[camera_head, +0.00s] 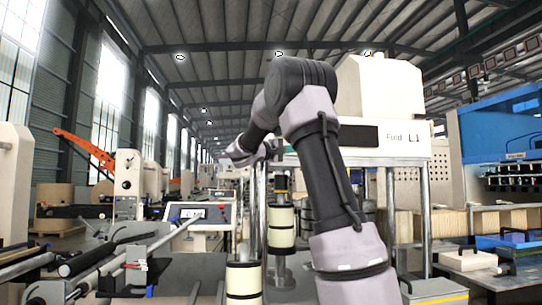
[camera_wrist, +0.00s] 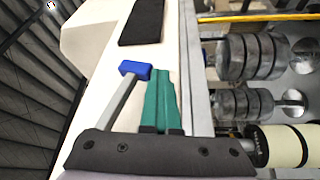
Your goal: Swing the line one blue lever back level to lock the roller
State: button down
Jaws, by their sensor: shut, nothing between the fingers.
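The lever shows in the wrist view as a blue knob (camera_wrist: 135,70) on a grey flat arm (camera_wrist: 118,108), set against a cream machine housing (camera_wrist: 100,60). The lever arm slants in the picture, and its lower end is hidden behind my gripper's dark body. My gripper (camera_wrist: 162,75) has two teal fingers closed together with nothing between them. The fingertips lie just right of the blue knob; I cannot tell whether they touch it. In the head view my arm reaches toward the machine and its fingers cannot be made out. The lever is not discernible there.
Dark grey rollers (camera_wrist: 248,57) and a cream roll (camera_wrist: 285,145) lie right of a grey frame edge in the wrist view. In the head view, a cream cabinet (camera_head: 402,147) on posts stands behind my arm, and cream rolls (camera_head: 281,226) stand below.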

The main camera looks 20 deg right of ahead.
jog(key=shift+s+d+r+h, duration=0.15)
jog(key=shift+d+r, duration=0.25)
jog(key=shift+r, duration=0.2)
jog(key=shift+s+d+r+h, duration=0.1)
jog(key=shift+d+r+h, duration=0.05)
jog(key=shift+d+r, duration=0.35)
jog(key=shift+r, duration=0.1)
